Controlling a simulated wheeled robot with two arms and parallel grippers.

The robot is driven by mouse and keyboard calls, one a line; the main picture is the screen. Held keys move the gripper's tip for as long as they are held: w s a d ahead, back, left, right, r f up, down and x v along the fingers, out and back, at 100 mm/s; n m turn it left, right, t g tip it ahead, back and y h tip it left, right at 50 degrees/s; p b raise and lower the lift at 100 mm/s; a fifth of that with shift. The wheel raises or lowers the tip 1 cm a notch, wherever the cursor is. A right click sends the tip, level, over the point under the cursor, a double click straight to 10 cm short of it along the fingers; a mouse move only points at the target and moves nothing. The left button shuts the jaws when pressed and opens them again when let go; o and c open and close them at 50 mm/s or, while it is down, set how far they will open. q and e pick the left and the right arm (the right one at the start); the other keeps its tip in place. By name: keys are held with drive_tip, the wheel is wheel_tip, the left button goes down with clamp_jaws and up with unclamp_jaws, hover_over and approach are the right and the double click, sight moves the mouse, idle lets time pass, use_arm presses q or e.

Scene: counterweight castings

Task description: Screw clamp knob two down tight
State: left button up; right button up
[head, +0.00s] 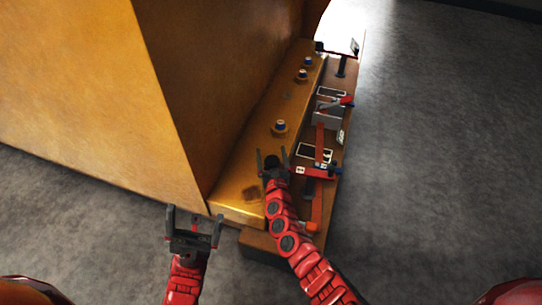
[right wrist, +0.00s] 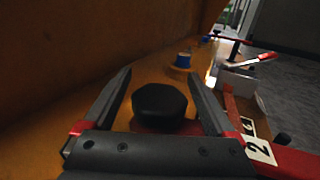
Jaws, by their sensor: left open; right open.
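In the head view the knob (head: 271,161) shows as a dark spot between the fingers of the right gripper (head: 272,154). A white label (right wrist: 258,148) with a black 2 is beside it on the red clamp. The right gripper is open around the knob and not closed on it. The knob's underside and thread are hidden. My left gripper (head: 194,214) is open and empty, left of the ledge's near end.
A large orange casting (head: 80,80) rises left of its ledge (head: 240,170). Several blue-capped bolts (head: 280,126) stand along the ledge. A brown side board (head: 338,115) holds red clamps (head: 320,140) and a grey box (head: 326,117). Grey floor (head: 440,160) is clear at right.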

drive_tip(key=c, duration=1.4)
